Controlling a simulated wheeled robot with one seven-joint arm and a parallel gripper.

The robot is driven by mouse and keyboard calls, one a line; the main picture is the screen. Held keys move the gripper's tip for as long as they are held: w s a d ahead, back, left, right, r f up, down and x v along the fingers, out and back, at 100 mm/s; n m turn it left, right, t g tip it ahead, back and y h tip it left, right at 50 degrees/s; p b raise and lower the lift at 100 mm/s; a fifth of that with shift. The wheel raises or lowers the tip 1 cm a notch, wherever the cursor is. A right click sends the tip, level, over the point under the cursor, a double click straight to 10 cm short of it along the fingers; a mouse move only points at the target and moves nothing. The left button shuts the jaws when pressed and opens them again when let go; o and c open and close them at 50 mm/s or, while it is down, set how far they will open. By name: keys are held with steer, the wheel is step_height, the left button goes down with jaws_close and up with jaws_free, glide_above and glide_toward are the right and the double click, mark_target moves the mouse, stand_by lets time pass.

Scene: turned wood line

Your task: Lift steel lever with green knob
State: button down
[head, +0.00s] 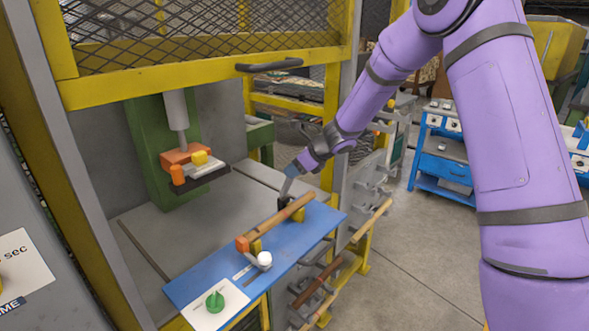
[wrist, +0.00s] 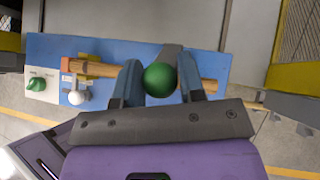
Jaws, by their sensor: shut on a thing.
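The green knob (wrist: 160,80) is round and sits between the two blue fingers of my gripper (wrist: 160,70) in the wrist view. My gripper is shut on it. The steel lever (wrist: 171,53) shows as a grey bar just beyond the knob. In the head view my gripper (head: 288,174) is over the far end of the blue panel (head: 300,254), and the knob is hidden there by the fingers. The lever's grey lower part (head: 284,190) shows beneath them, beside the wooden rod.
A wooden rod (head: 288,213) with an orange end block lies along the blue panel. A white knob (head: 264,259) and a green dial (head: 214,300) are near its front. A yellow mesh guard (head: 200,60) hangs above, and a press head (head: 190,165) stands behind left.

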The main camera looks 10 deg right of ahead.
steer(key=shift+a+r, duration=0.2)
steer(key=c, duration=0.8)
jaws_free()
steer(key=shift+s, duration=0.1)
steer(key=shift+o, duration=0.2)
steer(key=shift+d, duration=0.2)
steer(key=v, duration=1)
steer(key=shift+s+r, duration=0.2)
steer(key=shift+r, duration=0.05)
steer(key=shift+d, duration=0.1)
